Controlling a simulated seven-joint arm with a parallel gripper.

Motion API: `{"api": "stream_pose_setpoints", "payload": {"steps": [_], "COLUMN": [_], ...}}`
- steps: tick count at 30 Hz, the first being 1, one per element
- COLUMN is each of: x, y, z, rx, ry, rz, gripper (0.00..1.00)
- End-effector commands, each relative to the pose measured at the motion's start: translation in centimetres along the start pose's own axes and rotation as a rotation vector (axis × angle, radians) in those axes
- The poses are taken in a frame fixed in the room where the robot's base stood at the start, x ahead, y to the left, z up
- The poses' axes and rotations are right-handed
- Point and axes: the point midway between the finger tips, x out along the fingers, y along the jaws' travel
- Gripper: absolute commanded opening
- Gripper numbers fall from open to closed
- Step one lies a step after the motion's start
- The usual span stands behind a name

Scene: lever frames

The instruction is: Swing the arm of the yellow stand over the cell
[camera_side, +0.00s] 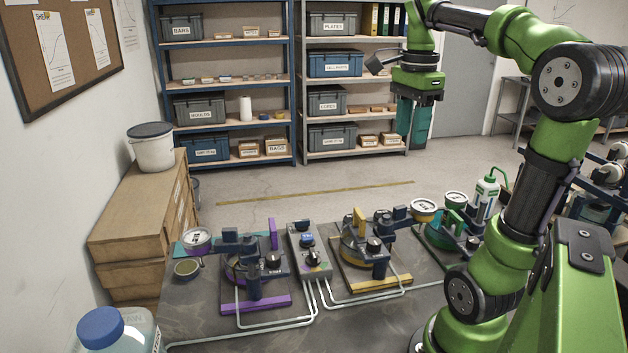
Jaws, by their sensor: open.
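The yellow stand (372,286) is in the middle of the bench, with a yellow front bar and a yellow upright piece (360,222). Its dark arm (395,215) appears to reach right, to a round white-faced dial (424,207). A round yellow-rimmed part that looks like the cell (352,252) sits at the left of the stand, partly hidden by dark parts. The dial is off to its right, not above it. My gripper (413,142) hangs high above and behind the bench, fingers down, open and empty, apart from the stand.
A purple stand (256,304) is at left and a green stand (440,238) at right. A grey control box (310,258) with knobs stands between purple and yellow. White tubes (330,303) run along the front. A wash bottle (487,195) stands at right.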

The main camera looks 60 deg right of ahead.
Motion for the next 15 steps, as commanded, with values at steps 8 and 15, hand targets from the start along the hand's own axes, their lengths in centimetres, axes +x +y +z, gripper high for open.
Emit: {"api": "stream_pose_setpoints", "payload": {"steps": [8, 15], "x": [3.2, 8.5], "y": [0.3, 0.3], "z": [0.2, 0.3], "rx": [0.019, 0.016], "ry": [-0.007, -0.009], "rz": [0.010, 0.011], "gripper": [0.40, 0.40]}}
